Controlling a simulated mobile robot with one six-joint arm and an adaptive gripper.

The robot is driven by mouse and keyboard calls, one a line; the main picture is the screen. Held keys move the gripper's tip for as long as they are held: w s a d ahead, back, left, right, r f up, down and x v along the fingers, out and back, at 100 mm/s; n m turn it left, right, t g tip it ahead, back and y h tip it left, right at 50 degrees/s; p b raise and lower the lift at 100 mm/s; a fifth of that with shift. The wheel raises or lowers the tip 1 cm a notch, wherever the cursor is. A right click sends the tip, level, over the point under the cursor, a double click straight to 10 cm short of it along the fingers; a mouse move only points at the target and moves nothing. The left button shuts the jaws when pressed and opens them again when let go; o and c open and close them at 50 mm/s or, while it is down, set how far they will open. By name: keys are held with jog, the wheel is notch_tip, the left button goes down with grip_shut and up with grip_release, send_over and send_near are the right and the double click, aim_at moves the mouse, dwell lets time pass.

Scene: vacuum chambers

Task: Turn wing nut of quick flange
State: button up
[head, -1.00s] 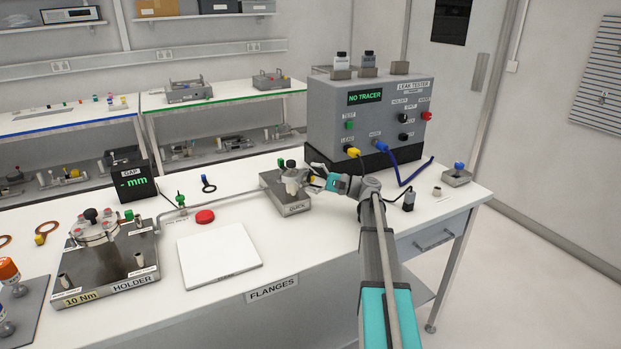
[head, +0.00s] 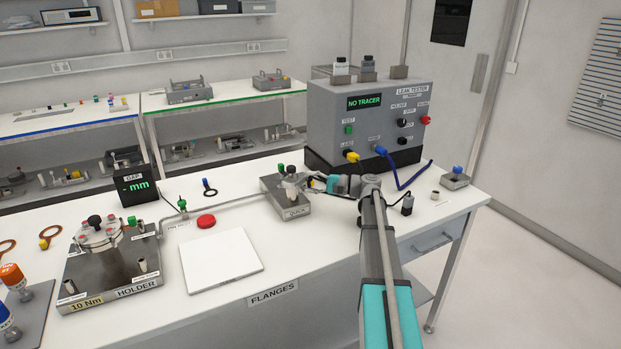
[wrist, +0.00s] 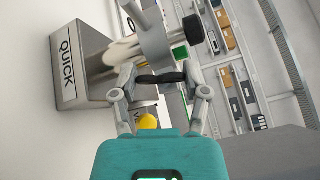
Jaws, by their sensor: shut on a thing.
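The quick flange (head: 292,180) stands on the grey block labelled QUICK (head: 292,212), left of my gripper (head: 308,181) in the head view. In the wrist view the block (wrist: 72,70) is at the left, and the flange's grey clamp part (wrist: 158,42) is just ahead of the fingers. A black knob (wrist: 192,32) stands beside it.
The leak tester (head: 365,120), showing NO TRACER, stands close behind, with yellow and blue plugs and a blue cable (head: 405,178). Left are a red button (head: 206,221), a white plate (head: 222,262) and the holder (head: 110,280). The bench is clear in front of the block.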

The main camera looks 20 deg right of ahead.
jog(key=shift+r+n+h+p, duration=0.25)
jog(key=shift+n+h+p, duration=0.05)
jog(key=shift+p, duration=0.3)
jog(key=shift+f+g, duration=0.2)
jog(key=shift+g, duration=0.2)
jog(key=o, duration=1.2)
jog(key=shift+c, duration=0.2)
jog(key=shift+s, duration=0.1)
